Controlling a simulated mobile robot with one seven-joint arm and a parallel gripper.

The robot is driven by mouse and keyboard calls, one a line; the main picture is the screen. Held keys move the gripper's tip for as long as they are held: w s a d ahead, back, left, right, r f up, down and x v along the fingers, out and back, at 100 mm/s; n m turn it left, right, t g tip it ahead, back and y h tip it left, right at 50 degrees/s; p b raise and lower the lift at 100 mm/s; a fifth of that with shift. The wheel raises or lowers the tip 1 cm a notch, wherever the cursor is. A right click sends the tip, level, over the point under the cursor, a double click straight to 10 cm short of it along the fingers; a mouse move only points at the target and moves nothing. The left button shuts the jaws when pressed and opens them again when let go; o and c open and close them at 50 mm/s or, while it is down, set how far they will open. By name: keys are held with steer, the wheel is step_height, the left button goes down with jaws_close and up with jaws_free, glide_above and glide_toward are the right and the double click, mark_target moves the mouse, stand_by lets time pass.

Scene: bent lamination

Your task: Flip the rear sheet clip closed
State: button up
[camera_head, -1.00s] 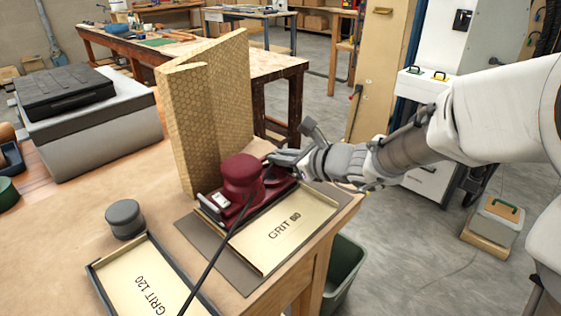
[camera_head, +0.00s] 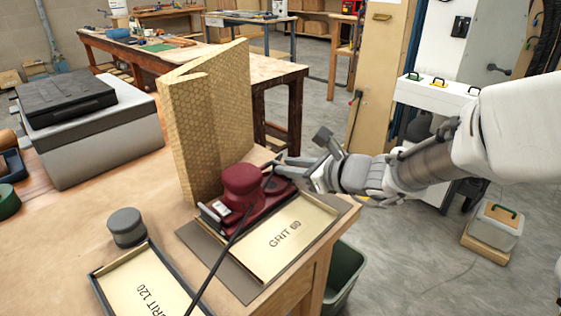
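The right, rear end is partly covered by my gripper, and I cannot make out a clip there. My gripper (camera_head: 281,164) is at that right end, its fingers pointing left over the sander's body. Whether the fingertips touch anything, or how far apart they are, is too small to tell.
A folded honeycomb-patterned board (camera_head: 212,115) stands upright just behind the sander. A GRIT 120 tray (camera_head: 142,282) and a grey round knob-like block (camera_head: 126,227) lie to the left. A green bin (camera_head: 345,272) stands below the bench's right edge.

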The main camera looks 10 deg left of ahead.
steer(key=p+v, duration=0.3)
steer(key=v, duration=1)
steer(key=shift+s+d, duration=0.15)
steer(key=shift+d, duration=0.05)
steer(key=shift+r, duration=0.1)
steer(key=s+d+f+n+g+h, duration=0.15)
steer(key=s+n+g+h, duration=0.25)
steer(key=s+n, duration=0.65)
steer(key=s+d+r+n+t+h, duration=0.1)
steer(key=s+d+n+h, duration=0.25)
steer(key=d+n, duration=0.25)
steer(key=s+d+r+n+t+h, duration=0.1)
steer(key=s+d+n+h, duration=0.1)
steer(key=d+n+h, duration=0.3)
step_height(320, 180, up, 16)
steer(key=d+y+p, duration=0.1)
steer(key=p, duration=1.5)
steer(key=shift+w+d+n, duration=0.2)
steer(key=shift+d+n, duration=0.1)
steer(key=shift+n, duration=0.05)
